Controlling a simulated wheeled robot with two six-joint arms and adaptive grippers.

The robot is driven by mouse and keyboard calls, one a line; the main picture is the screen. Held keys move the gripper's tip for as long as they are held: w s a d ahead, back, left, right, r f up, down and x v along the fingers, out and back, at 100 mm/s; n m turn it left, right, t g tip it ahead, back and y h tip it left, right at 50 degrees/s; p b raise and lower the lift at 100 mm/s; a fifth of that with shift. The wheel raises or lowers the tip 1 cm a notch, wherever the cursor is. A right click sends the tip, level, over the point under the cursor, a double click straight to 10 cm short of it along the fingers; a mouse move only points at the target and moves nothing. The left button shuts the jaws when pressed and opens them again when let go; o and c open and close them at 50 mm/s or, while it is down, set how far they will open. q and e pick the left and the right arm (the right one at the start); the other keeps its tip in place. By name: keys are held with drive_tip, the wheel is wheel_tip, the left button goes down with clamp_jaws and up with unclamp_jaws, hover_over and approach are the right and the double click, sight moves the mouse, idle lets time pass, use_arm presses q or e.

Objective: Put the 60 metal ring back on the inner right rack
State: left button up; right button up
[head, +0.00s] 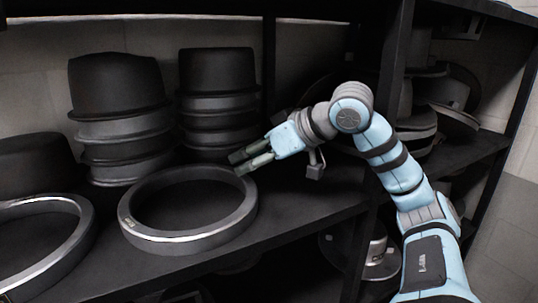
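A grey metal ring (138,236) lies flat on the dark shelf, left of my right gripper. A second metal ring (62,265) lies at the left edge, partly cut off by the picture. Any number on either ring is too small to read. My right gripper (241,162) reaches in from the right, its fingertips by the back right rim of the middle ring. Its two fingers show close together, and I cannot tell whether they touch the ring or hold anything. My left gripper is not in view.
Stacks of dark hat blocks and metal rims stand behind the rings, at left (118,88) and middle (217,70). A dark upright post (396,60) divides the rack. More hat forms (452,92) fill the right section. The shelf's front strip (290,222) is bare.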

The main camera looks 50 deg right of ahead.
drive_tip(key=v, duration=0.5)
drive_tip(key=shift+s+r, duration=0.2)
drive_tip(key=shift+s, duration=0.1)
